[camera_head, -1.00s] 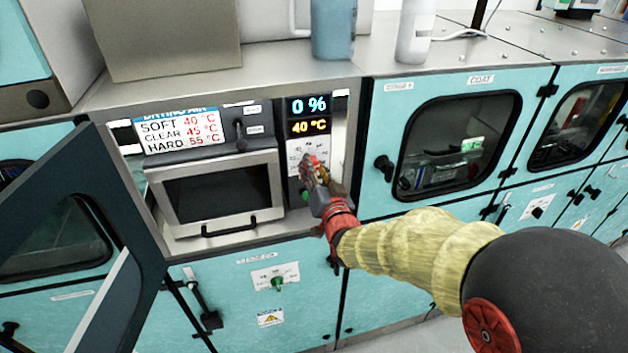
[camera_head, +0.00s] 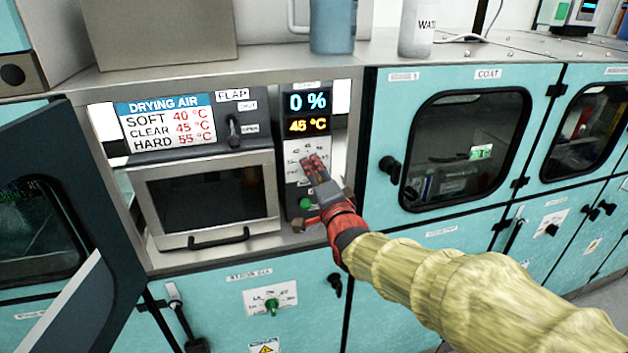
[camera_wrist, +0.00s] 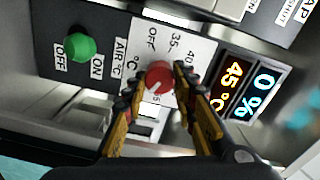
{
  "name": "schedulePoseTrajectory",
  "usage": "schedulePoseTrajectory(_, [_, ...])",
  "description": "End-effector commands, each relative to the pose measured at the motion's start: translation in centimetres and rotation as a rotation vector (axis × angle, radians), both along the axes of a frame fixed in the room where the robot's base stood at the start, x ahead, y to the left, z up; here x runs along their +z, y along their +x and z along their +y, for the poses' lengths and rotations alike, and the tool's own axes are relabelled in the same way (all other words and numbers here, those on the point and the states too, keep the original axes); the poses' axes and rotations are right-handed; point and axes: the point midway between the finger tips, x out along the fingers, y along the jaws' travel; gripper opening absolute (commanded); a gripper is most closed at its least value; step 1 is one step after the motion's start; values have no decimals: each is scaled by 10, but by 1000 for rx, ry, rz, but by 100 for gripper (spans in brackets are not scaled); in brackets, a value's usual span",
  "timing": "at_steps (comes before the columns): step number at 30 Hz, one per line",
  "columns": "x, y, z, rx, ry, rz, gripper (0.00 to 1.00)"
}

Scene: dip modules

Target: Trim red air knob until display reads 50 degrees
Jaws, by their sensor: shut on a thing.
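The red air knob (camera_wrist: 158,77) sits on a white dial plate (camera_wrist: 181,48) marked OFF, 35 and 40, with "AIR °C" beside it. My gripper (camera_wrist: 160,82) is shut on the knob, one finger on each side. In the head view my gripper (camera_head: 318,170) covers the knob and part of the dial. The display (camera_head: 307,113) reads 0 % in blue above 45 °C in yellow. The same display (camera_wrist: 247,90) shows in the wrist view, rotated.
A green OFF/ON knob (camera_wrist: 80,46) sits beside the dial. The drying air chart (camera_head: 165,122) lists soft 40, clear 45, hard 55 °C. A flap lever (camera_head: 233,130) and a closed oven-like door (camera_head: 208,198) are left. A dark open door (camera_head: 75,210) stands at far left.

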Motion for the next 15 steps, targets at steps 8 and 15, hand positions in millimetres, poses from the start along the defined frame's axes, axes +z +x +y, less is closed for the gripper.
schedulePoseTrajectory(8, [0,0,0,-1,59,17,2])
schedulePoseTrajectory(15, [0,0,0,-1,65,19,2])
